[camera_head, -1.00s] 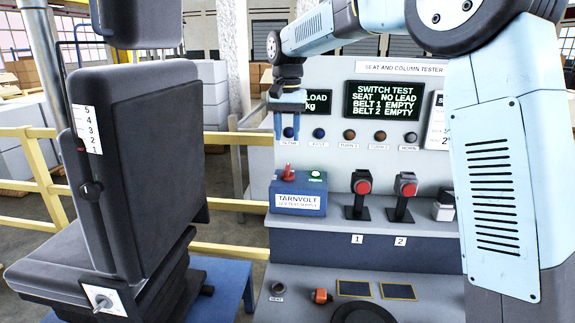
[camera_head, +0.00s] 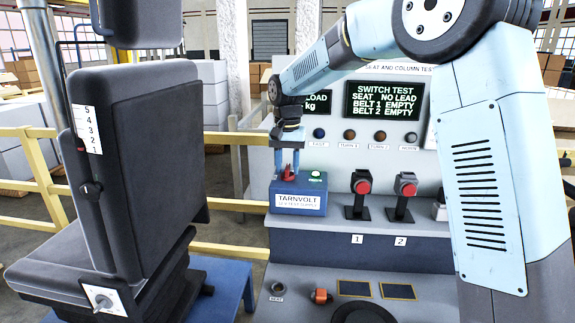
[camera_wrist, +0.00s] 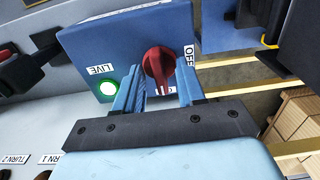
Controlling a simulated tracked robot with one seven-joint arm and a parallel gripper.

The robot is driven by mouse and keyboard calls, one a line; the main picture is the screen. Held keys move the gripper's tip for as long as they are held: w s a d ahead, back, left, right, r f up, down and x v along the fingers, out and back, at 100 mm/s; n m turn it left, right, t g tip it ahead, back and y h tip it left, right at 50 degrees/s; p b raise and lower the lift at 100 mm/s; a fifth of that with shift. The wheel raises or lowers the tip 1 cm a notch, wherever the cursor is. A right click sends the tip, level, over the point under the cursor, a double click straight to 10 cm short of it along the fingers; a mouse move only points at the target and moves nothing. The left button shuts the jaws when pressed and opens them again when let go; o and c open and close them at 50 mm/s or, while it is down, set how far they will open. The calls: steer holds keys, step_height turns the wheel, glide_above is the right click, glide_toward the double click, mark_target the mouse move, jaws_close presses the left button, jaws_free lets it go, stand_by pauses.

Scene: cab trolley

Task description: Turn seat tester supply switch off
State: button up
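The seat tester supply switch is a red rotary knob (camera_wrist: 158,66) on the blue Tarnvolt supply box (camera_head: 297,203). In the wrist view its pale pointer mark faces down toward a label mostly hidden behind the knob and gripper. The OFF label (camera_wrist: 188,55) is to the knob's right. The green LIVE lamp (camera_wrist: 108,87) is lit. My gripper (camera_head: 289,172) points down at the box from above. Its fingers are open, one on each side of the knob, with a gap visible on both sides in the wrist view.
A black seat (camera_head: 140,150) stands to the left. Yellow rails (camera_head: 230,250) run behind.

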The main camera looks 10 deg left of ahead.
jaws_close()
stand_by(0.5)
steer(key=n, duration=0.4)
steer(key=shift+n, duration=0.4)
steer(key=n, duration=0.9)
steer(key=shift+n, duration=2.1)
